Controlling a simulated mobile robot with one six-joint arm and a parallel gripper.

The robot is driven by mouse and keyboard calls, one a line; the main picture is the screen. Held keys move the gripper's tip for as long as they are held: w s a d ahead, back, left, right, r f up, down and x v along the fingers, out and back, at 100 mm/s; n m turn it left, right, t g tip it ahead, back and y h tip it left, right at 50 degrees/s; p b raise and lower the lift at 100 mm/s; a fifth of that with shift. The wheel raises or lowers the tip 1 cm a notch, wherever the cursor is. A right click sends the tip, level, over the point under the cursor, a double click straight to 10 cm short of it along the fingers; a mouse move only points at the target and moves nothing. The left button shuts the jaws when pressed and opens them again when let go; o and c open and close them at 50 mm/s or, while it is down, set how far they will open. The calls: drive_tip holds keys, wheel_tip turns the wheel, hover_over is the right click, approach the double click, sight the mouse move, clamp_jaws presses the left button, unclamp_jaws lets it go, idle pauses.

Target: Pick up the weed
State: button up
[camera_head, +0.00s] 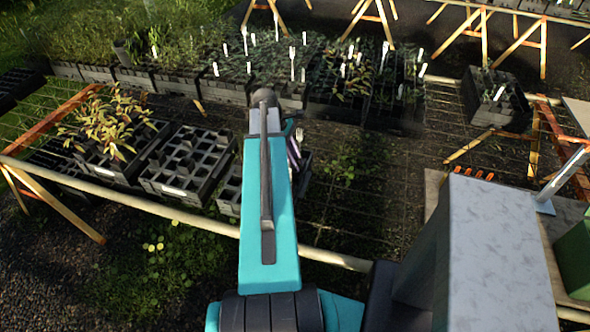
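My teal arm reaches forward from the bottom centre over the mesh-topped bench. My gripper (297,158) is at its far end, mostly hidden behind the arm, and its fingers cannot be made out. A low green leafy plant (345,168) shows at the bare middle of the bench, just right of my gripper; it may be the weed. I cannot tell whether it stands on the mesh or on the ground below. Other green growth with yellow flowers (155,262) is on the ground in front of the bench, at lower left.
Black cell trays (187,165) stand on the left of the bench, one with a yellowish plant (108,125). Planted trays with white labels line the back. A single tray (497,97) is at the right. A pale rail (190,218) edges the bench front.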

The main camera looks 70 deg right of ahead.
drive_tip(key=shift+c, duration=0.3)
clamp_jaws()
drive_tip(key=shift+r, duration=0.2)
drive_tip(key=shift+r+b, duration=1.25)
drive_tip(key=shift+r, duration=3.6)
